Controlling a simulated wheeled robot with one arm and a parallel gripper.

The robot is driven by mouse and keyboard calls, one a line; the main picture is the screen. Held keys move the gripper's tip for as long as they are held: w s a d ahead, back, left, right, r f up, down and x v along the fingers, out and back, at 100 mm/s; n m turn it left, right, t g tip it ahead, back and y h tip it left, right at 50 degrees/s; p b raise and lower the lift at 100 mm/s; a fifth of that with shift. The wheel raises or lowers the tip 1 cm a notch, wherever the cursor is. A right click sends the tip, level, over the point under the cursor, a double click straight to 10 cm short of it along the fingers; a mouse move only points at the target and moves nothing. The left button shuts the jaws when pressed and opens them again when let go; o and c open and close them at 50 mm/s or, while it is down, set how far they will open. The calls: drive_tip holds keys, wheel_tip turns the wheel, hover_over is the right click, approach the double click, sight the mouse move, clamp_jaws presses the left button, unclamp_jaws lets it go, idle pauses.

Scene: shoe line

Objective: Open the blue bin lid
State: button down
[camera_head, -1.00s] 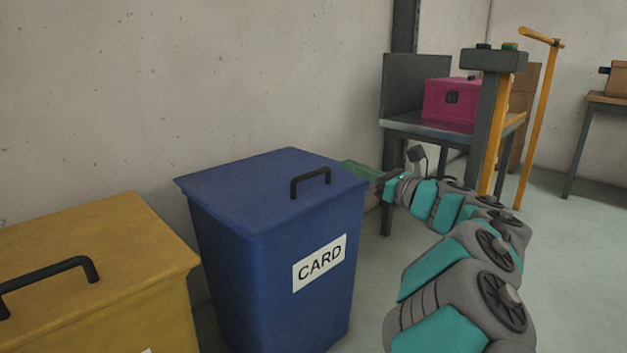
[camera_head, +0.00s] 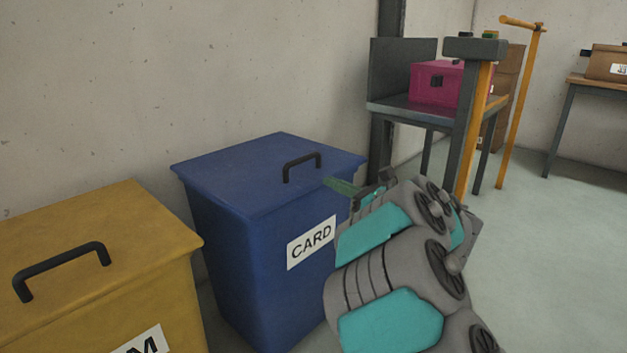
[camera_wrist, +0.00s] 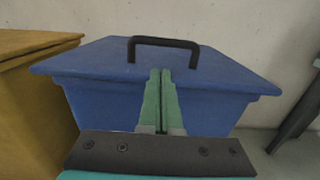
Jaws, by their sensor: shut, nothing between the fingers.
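The blue bin (camera_head: 262,265) stands in the middle of the head view, with a white CARD label on its front. Its blue lid (camera_head: 240,172) is down flat and has a black bar handle (camera_head: 302,166) near the front edge. My gripper (camera_head: 328,181) is shut and empty, at the right of the handle and apart from it in the head view. In the wrist view, the green fingers (camera_wrist: 160,72) are together and point toward the handle (camera_wrist: 165,42), their tips just below its bar. I cannot tell whether they touch the lid.
A yellow bin (camera_head: 120,235) with a black handle stands close to the left. A pink box (camera_head: 436,84) sits on a dark table behind to the right, beside a grey and orange post (camera_head: 466,125). The wall is behind the bins. Open floor lies at the right.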

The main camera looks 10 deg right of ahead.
sight(310, 178)
drive_tip(key=x, duration=0.7)
drive_tip(key=shift+f, duration=0.1)
drive_tip(key=shift+w+a, duration=0.35)
drive_tip(key=shift+w, duration=0.2)
